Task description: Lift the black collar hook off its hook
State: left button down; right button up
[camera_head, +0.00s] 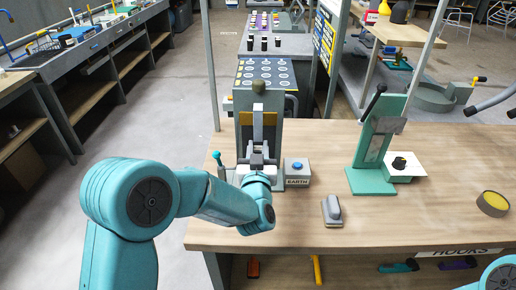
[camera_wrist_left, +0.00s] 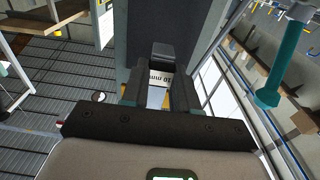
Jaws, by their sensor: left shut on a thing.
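My left gripper (camera_head: 258,160) is in front of the tall grey stand (camera_head: 275,130) on the wooden bench, its fingers pointing at it. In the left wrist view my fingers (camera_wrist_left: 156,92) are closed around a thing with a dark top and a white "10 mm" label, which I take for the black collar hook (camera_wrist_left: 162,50). The hook that bears it is hidden, so I cannot tell whether they still touch. My right gripper is out of view; only a piece of the right arm shows at the bottom right corner.
A grey box with a blue button, marked EARTH (camera_head: 297,172), stands right of the stand. A grey block (camera_head: 332,211), a green lever press (camera_head: 372,150) and a round yellow-topped piece (camera_head: 492,203) are on the bench (camera_head: 400,225). A teal-handled tool (camera_head: 218,160) is at left.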

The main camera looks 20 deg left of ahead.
pick_arm(q)
jog(key=shift+s+d, duration=0.15)
jog(key=shift+s, duration=0.4)
jog(key=shift+s+d+r+b, duration=0.2)
jog(key=shift+s+d, duration=0.05)
jog(key=shift+s, duration=0.55)
jog(key=shift+s+d+r+b, duration=0.15)
jog(key=shift+s+d+b, duration=0.1)
jog(key=shift+s, duration=0.55)
jog(key=shift+s+d+r+b, duration=0.2)
jog(key=shift+s, duration=0.6)
